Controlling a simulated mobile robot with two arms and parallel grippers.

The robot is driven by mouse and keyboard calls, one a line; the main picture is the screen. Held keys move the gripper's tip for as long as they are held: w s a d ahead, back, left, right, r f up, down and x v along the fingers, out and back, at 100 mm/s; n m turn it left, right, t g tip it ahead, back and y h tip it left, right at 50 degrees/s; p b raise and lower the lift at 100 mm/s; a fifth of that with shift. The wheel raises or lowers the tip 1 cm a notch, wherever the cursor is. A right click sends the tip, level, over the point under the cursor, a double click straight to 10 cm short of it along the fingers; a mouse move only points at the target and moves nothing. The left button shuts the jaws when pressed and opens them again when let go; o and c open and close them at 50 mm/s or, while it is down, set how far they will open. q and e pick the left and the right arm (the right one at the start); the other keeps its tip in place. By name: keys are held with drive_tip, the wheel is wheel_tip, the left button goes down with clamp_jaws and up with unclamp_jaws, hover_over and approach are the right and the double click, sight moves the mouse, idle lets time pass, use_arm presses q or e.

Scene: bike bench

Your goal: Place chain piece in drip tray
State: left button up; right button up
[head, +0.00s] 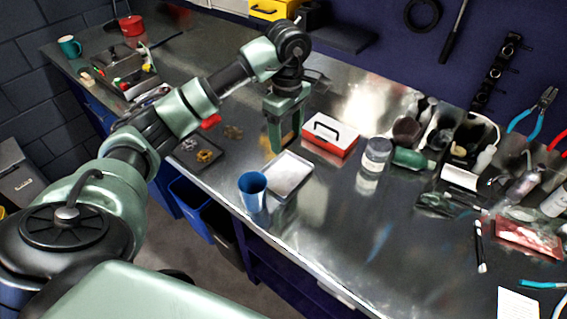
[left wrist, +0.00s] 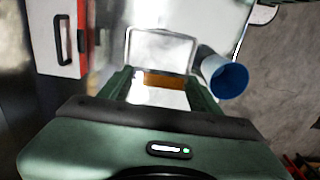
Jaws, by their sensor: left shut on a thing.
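My left gripper (head: 286,141) is shut on an orange-brown piece, which I take to be the chain piece. In the left wrist view the chain piece (left wrist: 165,80) spans the gap between the fingers of the left gripper (left wrist: 162,82). The drip tray (head: 289,174) is a shallow, pale rectangular tray on the bench. In the left wrist view the drip tray (left wrist: 160,48) lies beyond and behind the held piece. The gripper appears above the tray's far end in the head view; the exact height is unclear. My right gripper is not in view.
A blue cup (head: 252,188) stands close to the tray's near left side, by the bench edge. A red and white box (head: 330,136) is behind the tray on the right. A dark mat (head: 190,166) with small brassy parts lies left. A clear jar (head: 376,152) stands right.

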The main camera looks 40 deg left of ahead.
use_arm(q)
drive_tip(key=p, duration=0.2)
hover_over(285, 175)
wheel_tip(285, 175, down, 7)
drive_tip(key=shift+f, duration=0.3)
wheel_tip(285, 175, down, 4)
drive_tip(key=shift+f+p, duration=0.25)
drive_tip(key=shift+p, duration=0.25)
drive_tip(key=shift+f+b, duration=0.2)
drive_tip(key=shift+b, duration=0.1)
drive_tip(key=o, duration=1.4)
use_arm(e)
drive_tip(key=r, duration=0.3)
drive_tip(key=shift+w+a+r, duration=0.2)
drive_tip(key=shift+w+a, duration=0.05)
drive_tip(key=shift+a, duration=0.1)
use_arm(q)
drive_tip(key=shift+r, duration=0.15)
